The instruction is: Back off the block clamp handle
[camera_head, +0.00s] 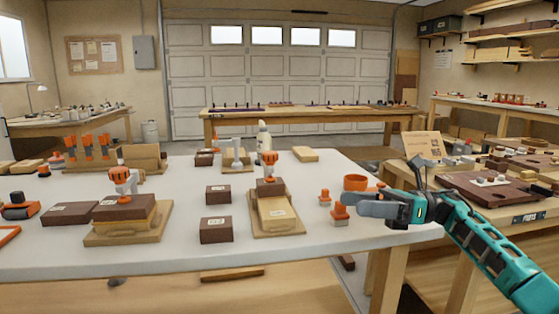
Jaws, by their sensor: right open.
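A clamp with an orange handle (122,170) and a pale body stands on a dark brown block (124,207) over a yellowish block on a wooden base (97,238) at the left. A second clamp with an orange handle (268,159) stands at a brown block behind a light wood block (278,213), on another wooden base. I cannot tell which one is the block clamp. My right gripper (350,204) is open and empty at the table's right side, well right of both clamps and apart from them. My left gripper is out of view.
Orange-topped pieces (340,214) and an orange ring (355,182) are close by my right gripper. Loose brown blocks (216,230) lie between the clamps. A white bottle (264,140) stands behind. The white table (150,265) is clear along its front.

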